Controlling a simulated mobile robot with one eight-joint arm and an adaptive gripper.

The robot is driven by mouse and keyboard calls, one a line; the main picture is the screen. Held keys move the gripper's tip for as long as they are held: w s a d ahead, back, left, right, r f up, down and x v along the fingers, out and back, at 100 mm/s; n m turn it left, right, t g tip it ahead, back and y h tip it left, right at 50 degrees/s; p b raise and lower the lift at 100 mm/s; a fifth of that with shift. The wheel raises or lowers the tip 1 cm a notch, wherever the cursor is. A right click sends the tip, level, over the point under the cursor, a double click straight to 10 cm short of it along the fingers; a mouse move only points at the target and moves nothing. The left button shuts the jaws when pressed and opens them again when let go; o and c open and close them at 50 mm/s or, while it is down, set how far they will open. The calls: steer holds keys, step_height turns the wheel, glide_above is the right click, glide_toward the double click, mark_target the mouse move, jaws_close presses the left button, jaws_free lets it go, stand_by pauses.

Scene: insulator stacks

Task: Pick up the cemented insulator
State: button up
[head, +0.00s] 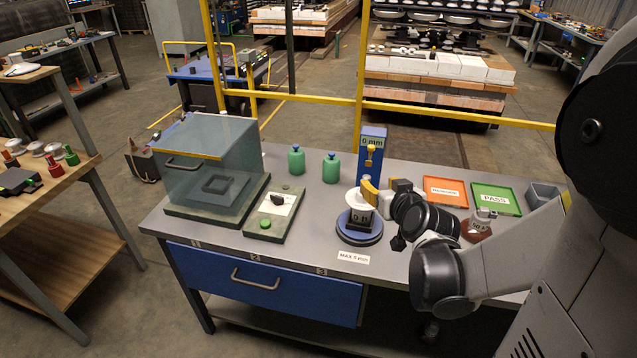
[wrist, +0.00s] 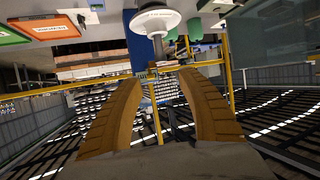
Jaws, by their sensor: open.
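A white disc-shaped insulator (head: 361,199) is at the blue round stand with a small display (head: 358,230), at the middle of the bench. In the wrist view the white insulator (wrist: 155,21) shows at the top with a grey metal pin, beyond the fingertips. My gripper (head: 371,188) is beside the insulator in the head view, and a finger partly covers it. In the wrist view my gripper (wrist: 160,80) has its two orange fingers spread, with nothing between them. Whether a finger touches the insulator I cannot tell.
A blue post reading 0 mm (head: 371,143) stands behind the insulator. An orange tray (head: 446,191), a green PASS tray (head: 496,199) and a brown object (head: 479,226) are on the right. Green bottles (head: 331,167) and a clear box (head: 208,165) are left.

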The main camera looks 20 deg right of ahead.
mark_target(367, 178)
steer(key=b+x, duration=0.1)
steer(key=x, duration=0.4)
steer(key=shift+s+d+f, duration=0.1)
steer(key=shift+d+f, duration=0.05)
steer(key=b+x, duration=0.2)
steer(key=x, duration=0.1)
steer(key=b+x, duration=0.1)
steer(key=x, duration=0.1)
steer(key=shift+a+f, duration=0.3)
steer(key=shift+r, duration=0.1)
jaws_close()
